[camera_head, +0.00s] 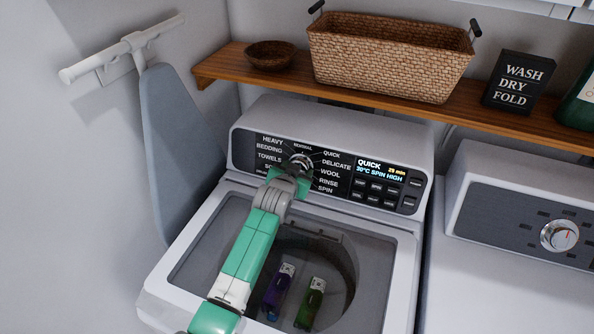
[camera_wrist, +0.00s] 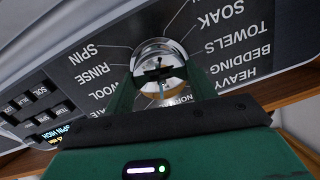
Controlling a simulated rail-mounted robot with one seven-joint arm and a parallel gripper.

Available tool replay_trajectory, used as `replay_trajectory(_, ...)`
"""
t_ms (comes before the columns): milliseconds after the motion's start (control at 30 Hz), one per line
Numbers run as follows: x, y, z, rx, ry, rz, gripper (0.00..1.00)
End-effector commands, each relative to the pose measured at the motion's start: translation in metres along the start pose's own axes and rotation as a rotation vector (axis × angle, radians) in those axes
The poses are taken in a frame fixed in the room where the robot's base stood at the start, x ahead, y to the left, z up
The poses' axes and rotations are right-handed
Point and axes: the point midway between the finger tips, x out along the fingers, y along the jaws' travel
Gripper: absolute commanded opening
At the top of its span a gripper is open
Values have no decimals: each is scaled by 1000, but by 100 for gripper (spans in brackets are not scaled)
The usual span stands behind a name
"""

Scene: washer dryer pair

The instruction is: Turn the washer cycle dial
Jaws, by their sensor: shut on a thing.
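The washer cycle dial (camera_head: 301,160) is a round silver knob on the washer's dark control panel, ringed by cycle names. My gripper (camera_head: 296,175) reaches it from the front and partly hides it in the head view. In the wrist view the shiny dial (camera_wrist: 158,47) sits between the two green fingers of my gripper (camera_wrist: 160,78), which are shut on it. The washer display (camera_head: 382,171) reads QUICK, 20°C, SPIN HIGH, with a time in minutes. The dial's pointer is too small to read surely.
A wooden shelf (camera_head: 290,87) with a wicker basket (camera_head: 390,55) overhangs behind. The dryer dial (camera_head: 559,236) is at right.

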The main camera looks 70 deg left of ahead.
Motion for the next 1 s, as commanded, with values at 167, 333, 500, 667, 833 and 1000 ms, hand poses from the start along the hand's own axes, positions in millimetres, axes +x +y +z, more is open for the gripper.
replay_trajectory(167, 0, 1, 0, 93, 4, -11, 33)
replay_trajectory(333, 0, 0, 0, 150, 6, -18, 33)
replay_trajectory(500, 0, 0, 0, 176, 8, -22, 33)
replay_trajectory(667, 0, 0, 0, 182, 9, -23, 33)
replay_trajectory(833, 0, 0, 0, 182, 9, -22, 33)
replay_trajectory(1000, 0, 0, 0, 181, 9, -22, 75)
